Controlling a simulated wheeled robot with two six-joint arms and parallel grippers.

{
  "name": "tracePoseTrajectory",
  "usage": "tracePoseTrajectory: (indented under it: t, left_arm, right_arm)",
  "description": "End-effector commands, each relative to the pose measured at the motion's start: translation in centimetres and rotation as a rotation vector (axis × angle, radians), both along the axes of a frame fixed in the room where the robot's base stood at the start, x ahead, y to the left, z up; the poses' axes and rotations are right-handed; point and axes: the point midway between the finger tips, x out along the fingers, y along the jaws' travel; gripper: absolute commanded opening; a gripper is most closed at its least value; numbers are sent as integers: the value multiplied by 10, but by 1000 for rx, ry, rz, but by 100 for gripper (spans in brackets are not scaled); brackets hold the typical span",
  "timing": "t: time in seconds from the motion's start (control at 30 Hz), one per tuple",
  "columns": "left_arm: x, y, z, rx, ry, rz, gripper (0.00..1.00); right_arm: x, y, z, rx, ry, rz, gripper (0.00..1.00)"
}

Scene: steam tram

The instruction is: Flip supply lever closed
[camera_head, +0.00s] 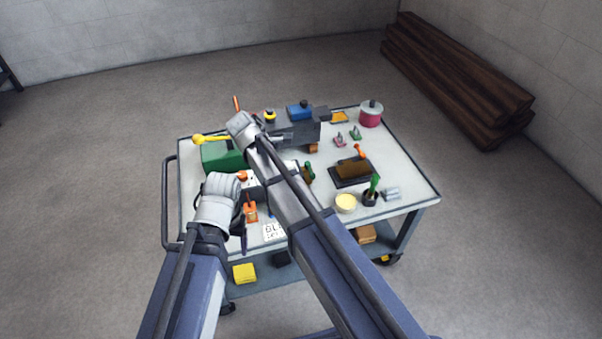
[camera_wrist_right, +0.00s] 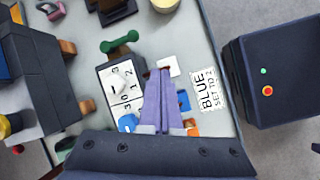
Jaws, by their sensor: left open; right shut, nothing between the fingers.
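No lever in view is marked as the supply lever, so I cannot tell which it is. A yellow-handled lever (camera_head: 212,138) sticks out left above a green box (camera_head: 222,157). An orange-tipped lever (camera_head: 237,104) stands at the back. In the right wrist view a green-handled part (camera_wrist_right: 120,43) sits beside a box with a white numbered dial face (camera_wrist_right: 122,88). My right gripper (camera_wrist_right: 164,76) is shut and empty beside that box; my arm hides it in the head view. My left gripper (camera_head: 240,236) is open by the trolley's front left, partly hidden by its wrist.
The trolley top (camera_head: 410,187) also carries a brown block with an orange handle (camera_head: 353,168), a cream-topped tub (camera_head: 346,203), a pink pot (camera_head: 371,116) and a vice-like grey block (camera_head: 295,132). A card reading "BLUE SET TO 2" (camera_wrist_right: 208,89) lies near my right fingers.

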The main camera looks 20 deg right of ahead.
Motion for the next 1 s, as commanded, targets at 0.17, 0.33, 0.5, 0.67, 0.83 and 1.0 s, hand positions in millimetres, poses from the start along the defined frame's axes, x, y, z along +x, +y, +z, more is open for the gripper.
tracePoseTrajectory:
  t: [0.17, 0.33, 0.5, 0.67, 0.83, 1.0]
  left_arm:
    - [0, 0, 0, 0, 0, 0, 74]
    - [0, 0, 0, 0, 0, 0, 74]
    - [0, 0, 0, 0, 0, 0, 74]
    - [0, 0, 0, 0, 0, 0, 74]
    - [0, 0, -3, 0, 0, 0, 74]
    - [0, 0, -20, 0, 0, 0, 74]
  right_arm:
    - [36, 27, 15, -124, 130, 239, 0]
    - [48, 39, 23, -186, 201, 350, 0]
    - [50, 41, 25, -203, 224, 381, 0]
    - [49, 41, 25, -202, 223, 381, 0]
    - [49, 39, 22, -201, 222, 379, 0]
    - [49, 29, 5, -201, 221, 377, 0]
